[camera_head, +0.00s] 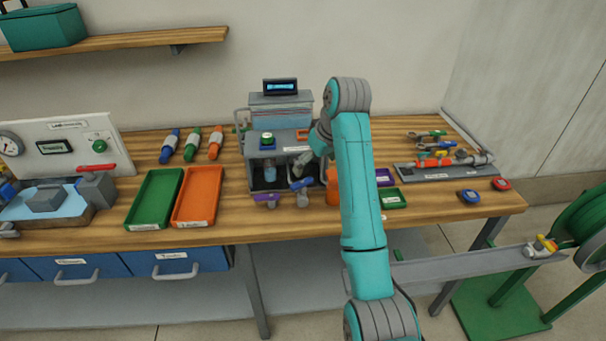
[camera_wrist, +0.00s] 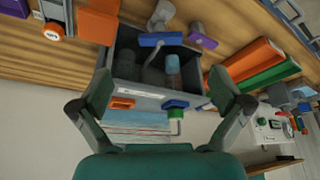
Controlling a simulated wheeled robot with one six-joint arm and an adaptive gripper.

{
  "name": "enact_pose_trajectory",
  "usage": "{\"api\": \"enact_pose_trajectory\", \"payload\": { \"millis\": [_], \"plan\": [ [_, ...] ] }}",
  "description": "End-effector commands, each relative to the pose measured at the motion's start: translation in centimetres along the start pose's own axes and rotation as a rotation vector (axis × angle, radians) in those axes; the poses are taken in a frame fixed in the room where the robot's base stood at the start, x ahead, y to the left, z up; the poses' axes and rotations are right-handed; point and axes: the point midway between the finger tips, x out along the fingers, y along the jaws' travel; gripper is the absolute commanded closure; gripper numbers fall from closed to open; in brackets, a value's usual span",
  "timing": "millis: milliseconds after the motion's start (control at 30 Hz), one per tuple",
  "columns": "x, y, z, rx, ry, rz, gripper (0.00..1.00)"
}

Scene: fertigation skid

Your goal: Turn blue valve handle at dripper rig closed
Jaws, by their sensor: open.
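The dripper rig (camera_head: 255,178) is a grey open-fronted box on the bench, with a clear tank on top. The blue valve handle (camera_head: 302,184) is at its lower front. In the wrist view the blue handle (camera_wrist: 160,40) lies crosswise on a grey valve body (camera_wrist: 162,14), beyond my fingertips. A purple handle (camera_wrist: 203,37) is on the neighbouring valve, just right of it there. My gripper (camera_wrist: 160,92) is open and empty, its fingers spread either side of the rig's upper part. It is apart from the blue handle. In the head view my arm partly hides the rig's right side.
Green (camera_head: 153,199) and orange (camera_head: 198,196) trays lie left of the rig. An orange container (camera_head: 333,187) stands close to its right. A grey board with pipe fittings (camera_head: 440,168) is farther right. A hose reel (camera_head: 585,230) stands beyond the bench. The bench's front strip is mostly clear.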

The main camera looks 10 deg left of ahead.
Motion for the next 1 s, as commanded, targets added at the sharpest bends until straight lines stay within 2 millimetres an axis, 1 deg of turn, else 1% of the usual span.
{"api": "enact_pose_trajectory", "payload": {
  "millis": [33, 100, 167, 267, 367, 500, 700, 833, 1000],
  "plan": [
    [-0.6, -0.1, -0.4, -0.006, -0.004, -0.003, 0.0],
    [-0.9, -0.2, -0.6, -0.01, -0.011, -0.007, 0.0],
    [-0.8, -0.2, -0.6, -0.011, -0.013, -0.008, 0.0],
    [0.0, -0.2, -0.6, -0.011, -0.013, -0.008, 0.0],
    [1.5, -0.2, -0.6, -0.01, -0.014, -0.008, 0.0],
    [4.1, -0.2, -0.5, -0.009, -0.015, -0.008, 0.0],
    [7.3, -0.3, -0.5, -0.01, -0.013, -0.007, 0.0],
    [8.7, -0.3, -0.5, -0.01, -0.012, -0.007, 0.0],
    [9.6, -0.3, -0.5, -0.01, -0.011, -0.007, 0.0]
  ]
}}
